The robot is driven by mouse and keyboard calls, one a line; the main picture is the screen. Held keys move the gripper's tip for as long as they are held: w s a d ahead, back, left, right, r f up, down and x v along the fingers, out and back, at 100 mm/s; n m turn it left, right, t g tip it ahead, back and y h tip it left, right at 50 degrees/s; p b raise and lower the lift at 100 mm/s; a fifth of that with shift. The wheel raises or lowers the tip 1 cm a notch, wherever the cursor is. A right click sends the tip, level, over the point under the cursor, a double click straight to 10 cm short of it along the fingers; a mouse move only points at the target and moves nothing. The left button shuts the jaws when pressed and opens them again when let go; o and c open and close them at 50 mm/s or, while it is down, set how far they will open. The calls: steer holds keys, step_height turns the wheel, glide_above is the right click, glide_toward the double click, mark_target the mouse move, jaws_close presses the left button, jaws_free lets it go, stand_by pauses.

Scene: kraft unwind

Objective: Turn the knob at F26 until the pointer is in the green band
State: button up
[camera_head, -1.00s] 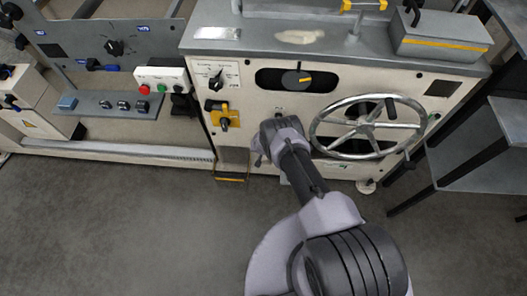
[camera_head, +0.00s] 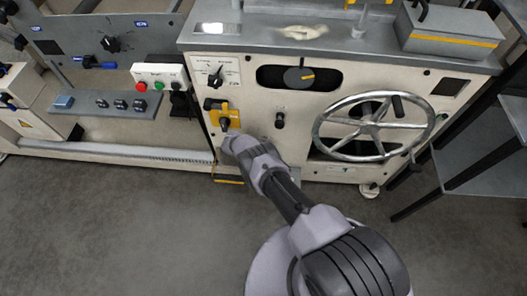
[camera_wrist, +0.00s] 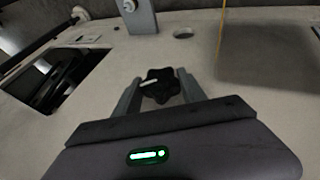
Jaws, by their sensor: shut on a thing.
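My gripper (camera_head: 229,143) is at the cream machine panel (camera_head: 330,115), just below the rotary switch (camera_head: 224,122) on a yellow plate. In the wrist view my gripper (camera_wrist: 160,90) has its two grey fingers on either side of a black lobed knob (camera_wrist: 161,86) with a white mark, and it is shut on that knob. In the head view my gripper hides this knob. A round dial with a yellow mark (camera_head: 306,76) shows in a dark oval window. No green band can be made out, and the label F26 cannot be read for certain.
A spoked handwheel (camera_head: 373,126) stands out to the right of my gripper. A small black knob (camera_head: 280,120) is between them. A black selector with a scale (camera_head: 216,76) is above. The floor (camera_head: 120,230) is clear.

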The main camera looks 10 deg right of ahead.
steer(key=shift+w+a+r, duration=0.1)
stand_by(0.3)
steer(key=o, duration=1.4)
steer(key=shift+c, duration=0.2)
steer(key=p+v, duration=0.8)
steer(key=v, duration=0.9)
steer(key=shift+s, duration=0.25)
steer(key=shift+a, duration=0.1)
